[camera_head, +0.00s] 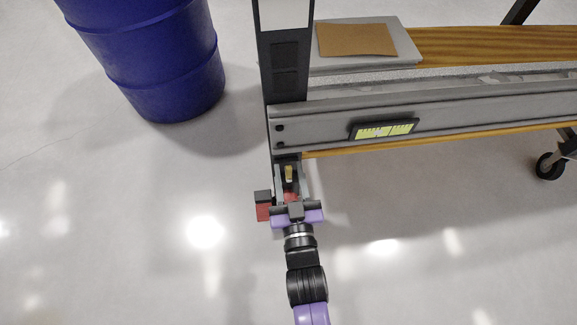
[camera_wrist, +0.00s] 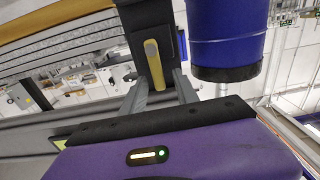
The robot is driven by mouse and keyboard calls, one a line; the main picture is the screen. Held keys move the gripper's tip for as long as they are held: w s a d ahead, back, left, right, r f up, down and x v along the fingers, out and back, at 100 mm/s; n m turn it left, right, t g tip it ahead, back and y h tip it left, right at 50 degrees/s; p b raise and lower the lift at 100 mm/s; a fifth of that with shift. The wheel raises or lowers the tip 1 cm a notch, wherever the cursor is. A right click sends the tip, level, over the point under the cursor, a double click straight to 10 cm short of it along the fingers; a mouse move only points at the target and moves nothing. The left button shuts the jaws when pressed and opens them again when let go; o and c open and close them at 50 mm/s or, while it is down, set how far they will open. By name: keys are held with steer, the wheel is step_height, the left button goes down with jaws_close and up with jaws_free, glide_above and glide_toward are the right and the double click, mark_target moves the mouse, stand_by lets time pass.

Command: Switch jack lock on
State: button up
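The jack lock shows as a yellow lever (camera_wrist: 153,60) on a black block (camera_wrist: 136,27) in the wrist view. In the head view the yellow lever (camera_head: 289,173) is small, at the lower end of the fixture's dark post. My gripper (camera_head: 289,183) is just in front of it, pointing at the post. In the wrist view my gripper (camera_wrist: 161,80) has its two grey fingers apart, one on each side of the lever's lower end. I see no clear contact between the fingers and the lever.
The mirror fixture's grey beam (camera_head: 330,125) runs to the right, with a yellow level gauge (camera_head: 385,130) on it. A red block with a black top (camera_head: 263,207) is just left of my gripper. A blue barrel (camera_head: 160,60) stands at upper left. The floor in front is clear.

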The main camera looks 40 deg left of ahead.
steer(key=p+v, duration=0.1)
steer(key=v, duration=0.5)
steer(key=shift+s+d+p, duration=0.15)
steer(key=shift+p, duration=0.25)
steer(key=s+d+r+m+t+h, duration=0.2)
steer(key=d+r, duration=0.2)
steer(key=d, duration=0.7)
steer(key=s+d+r+m+t+h, duration=0.25)
steer(key=d+r, duration=0.25)
steer(key=d, duration=0.6)
steer(key=s+d+r+m+g+h, duration=0.1)
steer(key=s+d+r+m+h, duration=0.15)
steer(key=s+d+h, duration=0.45)
steer(key=s+d+r+m+h, duration=0.2)
steer(key=s+d+m+h, duration=0.1)
steer(key=s+d, duration=0.4)
step_height(320, 180, up, 31)
steer(key=w+d+p, duration=0.1)
steer(key=p, duration=3)
steer(key=shift+w+y, duration=0.3)
steer(key=shift+y, duration=0.05)
